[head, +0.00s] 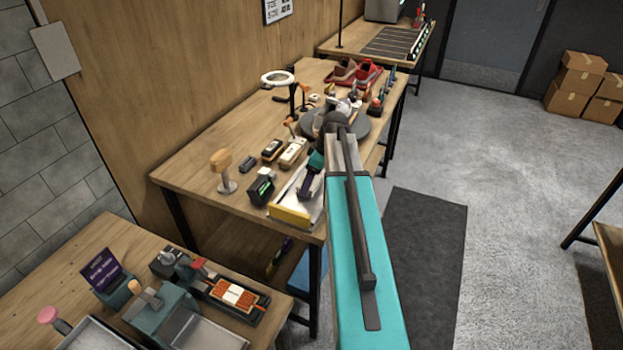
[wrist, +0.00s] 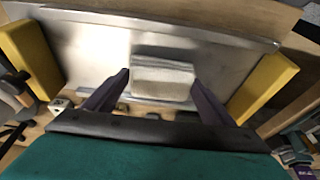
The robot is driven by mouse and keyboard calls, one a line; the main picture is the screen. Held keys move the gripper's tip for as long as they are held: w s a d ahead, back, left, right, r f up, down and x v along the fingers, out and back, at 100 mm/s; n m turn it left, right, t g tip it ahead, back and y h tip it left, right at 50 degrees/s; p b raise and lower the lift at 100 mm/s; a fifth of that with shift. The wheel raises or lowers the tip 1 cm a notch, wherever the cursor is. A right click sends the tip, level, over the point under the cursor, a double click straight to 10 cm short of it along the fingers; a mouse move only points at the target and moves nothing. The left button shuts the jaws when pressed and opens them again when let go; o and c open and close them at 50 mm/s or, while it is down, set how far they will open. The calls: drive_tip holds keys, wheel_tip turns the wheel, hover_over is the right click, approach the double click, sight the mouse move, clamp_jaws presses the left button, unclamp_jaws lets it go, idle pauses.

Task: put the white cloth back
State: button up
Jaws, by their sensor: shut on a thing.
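The white cloth (wrist: 163,78) shows in the wrist view as a small, pale folded block between the two purple fingers of my gripper (wrist: 160,82). The fingers are shut on its sides. Below it is a metal tray (wrist: 90,45) with yellow end blocks. I cannot tell whether the cloth touches the tray floor. In the head view, my gripper (head: 308,186) points down over the same tray (head: 290,213) at the near end of the workbench. The cloth cannot be made out there.
Brushes and small boxes (head: 292,152) stand close behind the tray on the workbench (head: 205,152). A lower table (head: 85,250) with tools is at the front left.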

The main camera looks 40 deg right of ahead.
drive_tip(key=shift+f, duration=0.2)
drive_tip(key=o, duration=1.1)
drive_tip(key=shift+r, duration=0.25)
drive_tip(key=shift+b+v, duration=1.2)
drive_tip(key=shift+v, duration=4.75)
drive_tip(key=shift+d+f, duration=0.1)
drive_tip(key=shift+d, duration=0.05)
